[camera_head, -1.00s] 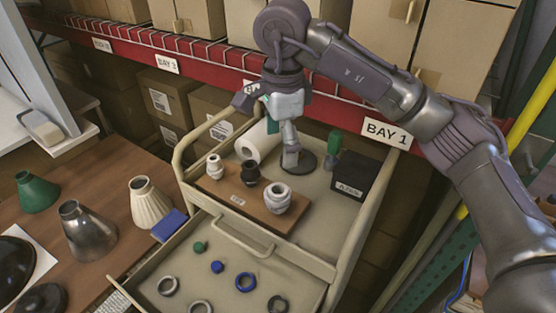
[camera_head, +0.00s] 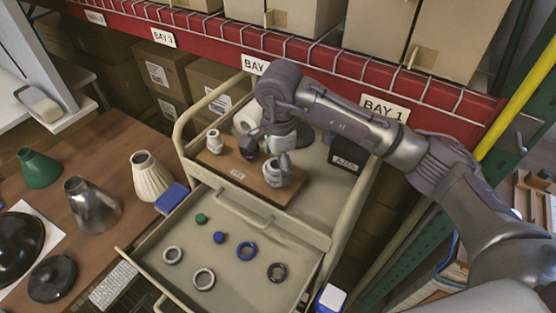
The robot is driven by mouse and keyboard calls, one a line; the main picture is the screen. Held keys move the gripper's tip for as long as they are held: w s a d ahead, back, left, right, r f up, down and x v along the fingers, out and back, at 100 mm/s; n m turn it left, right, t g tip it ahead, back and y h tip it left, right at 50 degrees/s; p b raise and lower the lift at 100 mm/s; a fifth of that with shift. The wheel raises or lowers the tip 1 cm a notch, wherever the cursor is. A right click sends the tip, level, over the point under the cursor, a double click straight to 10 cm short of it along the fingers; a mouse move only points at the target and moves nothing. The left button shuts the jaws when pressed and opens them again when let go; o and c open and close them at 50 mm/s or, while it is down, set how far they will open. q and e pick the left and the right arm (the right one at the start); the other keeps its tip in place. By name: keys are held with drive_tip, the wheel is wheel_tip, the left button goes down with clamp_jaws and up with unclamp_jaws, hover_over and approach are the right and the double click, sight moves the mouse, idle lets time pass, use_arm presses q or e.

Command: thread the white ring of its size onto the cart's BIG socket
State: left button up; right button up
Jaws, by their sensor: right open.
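The cart (camera_head: 340,225) has an open drawer below its top. A wooden board (camera_head: 222,174) on the top carries a small white socket (camera_head: 214,142), a black socket (camera_head: 246,152) and the big white socket (camera_head: 276,179). My right gripper (camera_head: 282,158) is open, just over or beside the big socket, and partly covers it; contact cannot be told. Two pale rings lie in the drawer, a smaller one (camera_head: 173,247) and a larger one (camera_head: 203,270). A blue ring (camera_head: 246,243) and a dark ring (camera_head: 277,264) lie to their right. My left gripper is out of view.
Green (camera_head: 201,218) and blue (camera_head: 219,238) small pieces lie in the drawer. A black box (camera_head: 345,158) and white roll (camera_head: 245,118) stand behind the board. Lamp shades (camera_head: 93,205) and a blue block (camera_head: 172,198) are on the left table. A red shelf beam (camera_head: 330,62) runs behind.

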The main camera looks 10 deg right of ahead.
drive_tip(key=c, duration=1.4)
drive_tip(key=shift+r, duration=0.8)
drive_tip(key=shift+c, duration=0.4)
drive_tip(key=shift+d+g+y, duration=0.1)
drive_tip(key=shift+g+y, duration=0.2)
drive_tip(key=shift+y, duration=0.1)
drive_tip(key=shift+r+p, duration=0.45)
drive_tip(key=shift+r, duration=1.2)
